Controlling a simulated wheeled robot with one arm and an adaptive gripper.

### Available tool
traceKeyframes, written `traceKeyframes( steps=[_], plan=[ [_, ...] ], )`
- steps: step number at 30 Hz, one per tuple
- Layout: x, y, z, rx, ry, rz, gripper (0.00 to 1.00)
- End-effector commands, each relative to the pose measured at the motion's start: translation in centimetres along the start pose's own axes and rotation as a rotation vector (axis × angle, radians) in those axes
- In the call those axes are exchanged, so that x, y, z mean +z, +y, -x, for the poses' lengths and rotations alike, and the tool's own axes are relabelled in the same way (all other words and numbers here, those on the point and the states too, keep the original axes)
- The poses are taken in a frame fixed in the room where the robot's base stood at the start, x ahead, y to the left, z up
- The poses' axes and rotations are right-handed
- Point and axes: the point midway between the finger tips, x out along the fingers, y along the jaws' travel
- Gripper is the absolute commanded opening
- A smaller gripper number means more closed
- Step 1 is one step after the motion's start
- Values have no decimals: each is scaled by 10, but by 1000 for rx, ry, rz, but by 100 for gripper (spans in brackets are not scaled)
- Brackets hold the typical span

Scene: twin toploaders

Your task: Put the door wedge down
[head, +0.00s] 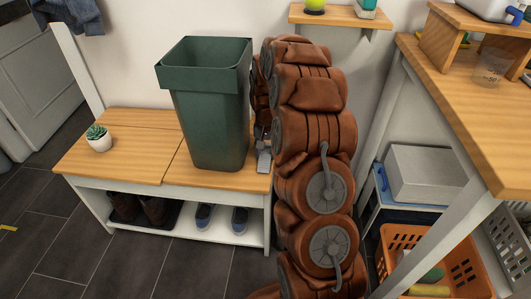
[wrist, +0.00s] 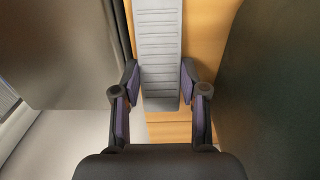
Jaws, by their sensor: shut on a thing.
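The door wedge (wrist: 159,45) is grey with a ribbed face. In the wrist view it lies between the two fingers of my gripper (wrist: 159,82), which is shut on it. In the head view the wedge (head: 264,161) shows as a small grey piece at the right end of the wooden bench top (head: 225,181), just right of the green bin. My gripper (head: 262,137) is mostly hidden behind my brown arm there. I cannot tell whether the wedge touches the bench top.
The green bin (head: 208,115) stands on the bench, close left of my gripper. A potted succulent (head: 99,139) sits at the bench's left end, with free wood between it and the bin. Shoes (head: 204,217) are on the shelf below. A wooden table (head: 460,110) stands at right.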

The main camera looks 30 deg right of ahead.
Motion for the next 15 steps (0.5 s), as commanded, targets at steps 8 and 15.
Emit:
traceKeyframes(
  steps=[8, 15],
  plan=[
    [-1, 0, 32, -1, 4, 0, 1],
    [17, 6, 34, 0, 0, 0, 1]
  ],
)
